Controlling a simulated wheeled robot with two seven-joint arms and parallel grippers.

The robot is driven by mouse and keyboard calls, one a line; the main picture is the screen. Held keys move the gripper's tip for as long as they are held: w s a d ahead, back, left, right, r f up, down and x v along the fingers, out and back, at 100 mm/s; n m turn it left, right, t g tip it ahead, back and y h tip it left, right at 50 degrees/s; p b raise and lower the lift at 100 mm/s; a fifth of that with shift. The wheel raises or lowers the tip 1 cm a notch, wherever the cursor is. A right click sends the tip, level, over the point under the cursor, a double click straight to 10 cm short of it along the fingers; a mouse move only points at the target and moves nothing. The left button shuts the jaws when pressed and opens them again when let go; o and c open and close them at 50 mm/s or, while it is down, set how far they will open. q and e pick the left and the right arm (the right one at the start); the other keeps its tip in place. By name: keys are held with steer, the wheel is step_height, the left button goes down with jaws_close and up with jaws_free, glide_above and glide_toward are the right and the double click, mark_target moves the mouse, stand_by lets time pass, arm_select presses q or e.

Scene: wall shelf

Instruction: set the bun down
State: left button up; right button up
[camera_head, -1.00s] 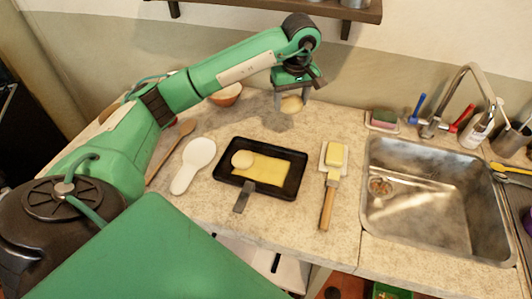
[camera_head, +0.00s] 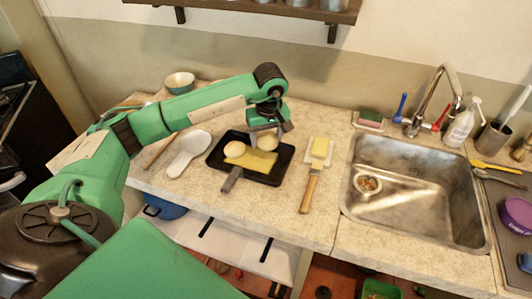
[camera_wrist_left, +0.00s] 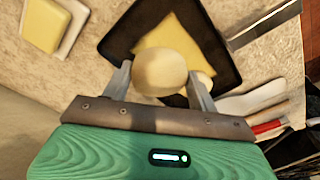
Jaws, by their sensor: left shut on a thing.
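My left gripper (camera_head: 265,139) points down over the black tray (camera_head: 275,177) and is shut on a pale round bun (camera_head: 268,143). In the left wrist view the held bun (camera_wrist_left: 160,72) sits between the two fingers, in front of the tray (camera_wrist_left: 222,45). It is over the tray's back part; I cannot tell whether it touches the tray. A second pale bun (camera_head: 234,149) lies on the tray to its left, beside a yellow sheet (camera_head: 256,161). My right gripper is not in view.
A white spoon rest (camera_head: 188,152) lies left of the tray. Butter on a small dish (camera_head: 320,149) and a wooden-handled utensil (camera_head: 309,192) lie to the right, before the sink (camera_head: 415,185). A bowl (camera_head: 179,82) stands at the back left.

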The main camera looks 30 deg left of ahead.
mark_target(266, 163)
arm_select(q)
step_height(266, 163, down, 4)
steer(key=shift+r, duration=0.25)
step_height(266, 163, down, 4)
steer(key=shift+r+p, duration=0.1)
steer(key=shift+p, duration=0.55)
steer(key=shift+f, duration=0.3)
steer(key=shift+f+b, duration=0.2)
steer(key=shift+b, duration=0.1)
steer(key=o, duration=1)
steer(key=shift+r, duration=0.1)
steer(key=shift+c, duration=0.2)
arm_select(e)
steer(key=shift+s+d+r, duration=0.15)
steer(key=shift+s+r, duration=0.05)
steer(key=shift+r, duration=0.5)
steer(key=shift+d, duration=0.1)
